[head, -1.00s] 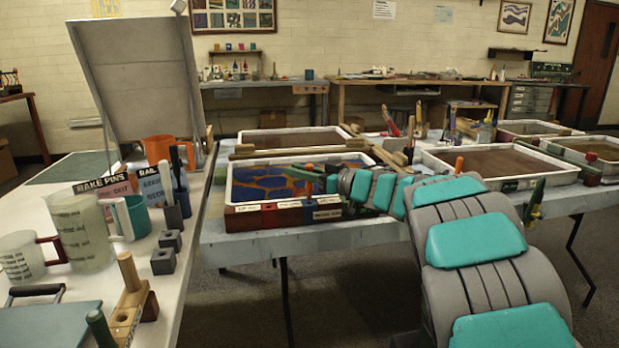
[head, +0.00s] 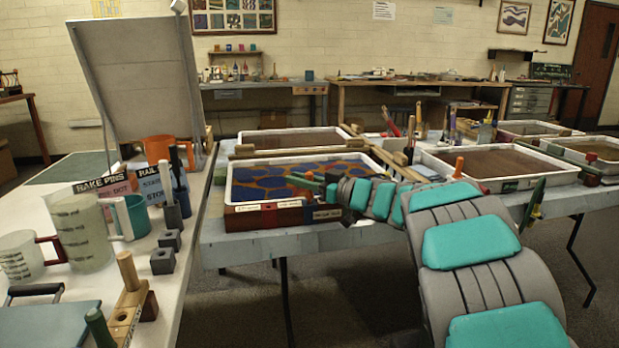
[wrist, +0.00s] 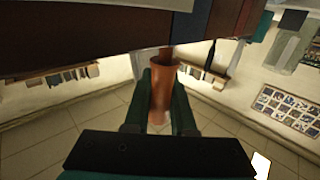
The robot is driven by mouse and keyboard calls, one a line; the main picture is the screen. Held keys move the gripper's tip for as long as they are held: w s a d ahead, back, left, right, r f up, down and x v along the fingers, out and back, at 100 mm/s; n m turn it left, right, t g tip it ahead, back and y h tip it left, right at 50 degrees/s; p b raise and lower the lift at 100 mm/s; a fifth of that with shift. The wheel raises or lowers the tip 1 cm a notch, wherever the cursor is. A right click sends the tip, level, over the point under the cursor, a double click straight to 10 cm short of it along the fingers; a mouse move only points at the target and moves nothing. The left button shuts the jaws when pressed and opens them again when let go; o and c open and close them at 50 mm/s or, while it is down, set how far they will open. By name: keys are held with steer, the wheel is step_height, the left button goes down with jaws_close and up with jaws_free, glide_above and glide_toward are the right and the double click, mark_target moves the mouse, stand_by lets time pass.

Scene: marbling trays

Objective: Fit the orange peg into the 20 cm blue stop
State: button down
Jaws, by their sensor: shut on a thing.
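My gripper (head: 306,182) reaches from the right over the front part of the nearest marbling tray (head: 228,192). In the wrist view my gripper (wrist: 162,92) is shut on the orange peg (wrist: 161,98), its two dark green fingers on either side. The peg's narrow end points at the dark underside of the row along the tray's front. A blue block also shows in the wrist view (wrist: 188,30). The labels are too small to read, so I cannot tell which is 20 cm.
Another orange peg (head: 458,167) stands at the right-hand tray (head: 500,187). The white table (head: 190,262) at left holds jugs, grey blocks and a wooden peg rack (head: 127,310). A floor gap separates the two tables.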

steer(key=shift+f, duration=0.7)
steer(key=c, duration=0.7)
jaws_free()
steer(key=shift+b+v, duration=0.35)
steer(key=shift+v, duration=3.6)
